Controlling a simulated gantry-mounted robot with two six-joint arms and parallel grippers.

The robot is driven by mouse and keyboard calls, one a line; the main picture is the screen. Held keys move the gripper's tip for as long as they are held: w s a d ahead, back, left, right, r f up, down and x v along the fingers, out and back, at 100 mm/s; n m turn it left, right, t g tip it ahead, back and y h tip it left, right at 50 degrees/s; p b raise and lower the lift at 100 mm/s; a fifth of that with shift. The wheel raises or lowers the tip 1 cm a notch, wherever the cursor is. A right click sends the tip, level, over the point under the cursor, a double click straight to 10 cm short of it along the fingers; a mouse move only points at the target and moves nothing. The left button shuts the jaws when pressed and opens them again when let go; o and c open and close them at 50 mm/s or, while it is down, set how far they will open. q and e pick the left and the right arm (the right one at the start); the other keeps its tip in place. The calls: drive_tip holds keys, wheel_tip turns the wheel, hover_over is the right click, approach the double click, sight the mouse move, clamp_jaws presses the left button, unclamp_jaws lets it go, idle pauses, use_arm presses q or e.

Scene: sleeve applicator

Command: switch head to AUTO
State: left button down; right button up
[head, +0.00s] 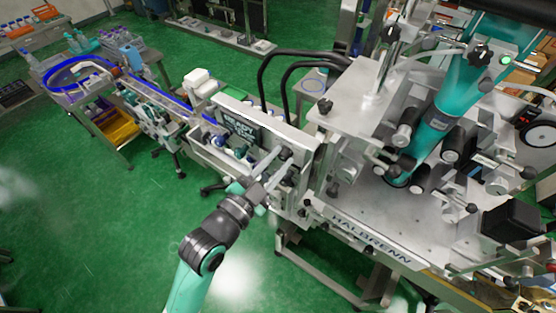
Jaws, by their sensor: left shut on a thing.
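The sleeve applicator's control panel (306,150) stands at the picture's centre, with a dark display (240,128) reading "READY" on its first line. My left gripper (276,170) is at the panel's front, below and right of the display. Its jaws are shut on a small part at the panel, which the fingers mostly hide. I cannot read the switch's label or position. My right gripper is not in view.
Black hoses (290,62) arch behind the panel. A conveyor with blue rails (75,72) runs to the upper left. Green floor is open at lower left.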

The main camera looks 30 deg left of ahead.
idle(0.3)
use_arm(q)
drive_tip(key=c, duration=0.6)
unclamp_jaws()
drive_tip(key=s+a+b, duration=0.1)
drive_tip(key=s+a, duration=0.1)
drive_tip(key=s, duration=0.9)
drive_tip(key=shift+s, duration=0.3)
